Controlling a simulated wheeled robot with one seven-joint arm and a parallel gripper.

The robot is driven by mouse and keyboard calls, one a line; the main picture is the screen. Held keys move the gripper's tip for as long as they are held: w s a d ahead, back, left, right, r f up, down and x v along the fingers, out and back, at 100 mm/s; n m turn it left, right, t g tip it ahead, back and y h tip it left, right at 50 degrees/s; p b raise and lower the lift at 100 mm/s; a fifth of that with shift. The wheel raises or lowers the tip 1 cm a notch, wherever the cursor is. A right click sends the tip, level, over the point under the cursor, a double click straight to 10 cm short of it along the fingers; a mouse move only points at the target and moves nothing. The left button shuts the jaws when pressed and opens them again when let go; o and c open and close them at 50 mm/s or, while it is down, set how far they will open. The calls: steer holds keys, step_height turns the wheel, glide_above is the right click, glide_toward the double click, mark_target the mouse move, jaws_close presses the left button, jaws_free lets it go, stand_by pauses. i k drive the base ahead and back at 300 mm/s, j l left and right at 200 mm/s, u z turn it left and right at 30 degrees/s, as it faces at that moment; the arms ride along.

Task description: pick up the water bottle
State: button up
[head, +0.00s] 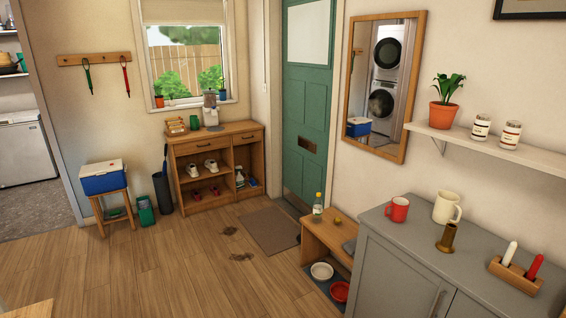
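A small upright bottle (318,206), clear with a yellowish tint, stands at the far end of the low wooden bench (324,236) by the green door. It is small in the picture, so I cannot tell for sure that it is the water bottle. A blue-and-white spray bottle (240,180) stands inside the open shelf of the wooden cabinet (216,136). My gripper is not in view.
A small yellowish object (337,220) lies near the bottle. Pet bowls (322,271) sit on a floor mat by the bench. The grey cabinet (393,262) with mugs stands at the right. Dark marks spot the floor (180,250), whose middle is otherwise clear.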

mark_target(317, 218)
steer(key=i+u, duration=0.4)
steer(key=i, duration=1.1)
steer(key=i+z, duration=0.1)
steer(key=i, duration=0.4)
steer(key=i+j+z, duration=0.15)
steer(key=i, duration=0.4)
steer(key=i+j+z, duration=0.1)
steer(key=i, duration=0.4)
steer(key=i+j+z, duration=0.1)
steer(key=i+j, duration=0.2)
steer(key=i, duration=0.2)
steer(key=i+j+z, duration=0.1)
steer(key=i, duration=0.4)
steer(key=j, duration=0.1)
